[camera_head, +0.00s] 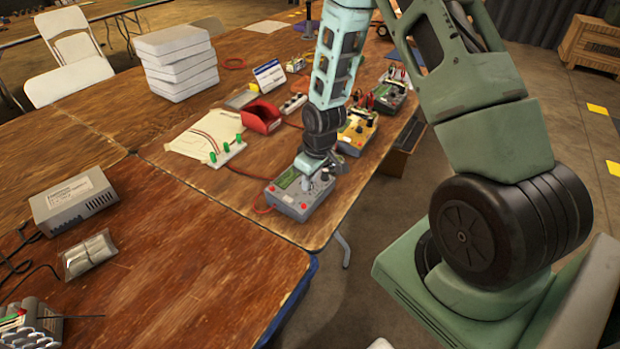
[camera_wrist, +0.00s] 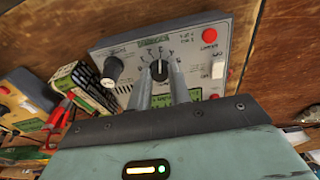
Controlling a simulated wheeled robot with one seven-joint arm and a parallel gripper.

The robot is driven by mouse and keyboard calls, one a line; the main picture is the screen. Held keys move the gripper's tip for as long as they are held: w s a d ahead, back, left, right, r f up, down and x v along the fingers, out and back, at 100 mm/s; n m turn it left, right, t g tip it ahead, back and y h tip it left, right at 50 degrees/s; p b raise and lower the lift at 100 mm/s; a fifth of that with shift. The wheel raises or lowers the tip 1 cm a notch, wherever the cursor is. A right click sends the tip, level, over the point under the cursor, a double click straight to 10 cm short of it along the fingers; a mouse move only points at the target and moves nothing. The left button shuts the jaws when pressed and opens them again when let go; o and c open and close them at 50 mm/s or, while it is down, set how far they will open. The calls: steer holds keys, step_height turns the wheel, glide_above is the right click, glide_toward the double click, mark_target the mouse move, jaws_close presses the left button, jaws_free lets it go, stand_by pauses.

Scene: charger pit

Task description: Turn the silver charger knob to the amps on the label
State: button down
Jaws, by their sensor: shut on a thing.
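The silver charger (camera_head: 293,208) lies near the front end of the middle table, under my gripper (camera_head: 310,172). In the wrist view its grey face (camera_wrist: 210,55) shows tilted, with a numbered dial around a black knob (camera_wrist: 159,70). My gripper (camera_wrist: 159,72) is shut on this knob, one finger on each side. A light pointer mark on the knob points roughly up in the wrist view, but the exact number cannot be read. A second black knob (camera_wrist: 112,68) stands left of it, clear of the fingers. The greenish label (camera_wrist: 186,96) is partly hidden by a finger and too small to read.
A yellow charger (camera_head: 352,141) and another grey one (camera_head: 391,93) stand farther back along the right table edge. A red bin (camera_head: 261,117) and a white board with green clips (camera_head: 227,152) lie nearby. A grey power box (camera_head: 73,202) sits on the front-left table.

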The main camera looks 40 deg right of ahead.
mark_target(319, 194)
stand_by(0.3)
steer(key=c, duration=1.3)
jaws_free()
step_height(319, 194, up, 17)
steer(key=s, duration=0.2)
steer(key=shift+s+d, duration=0.4)
steer(key=shift+d, duration=0.05)
steer(key=shift+r, duration=0.1)
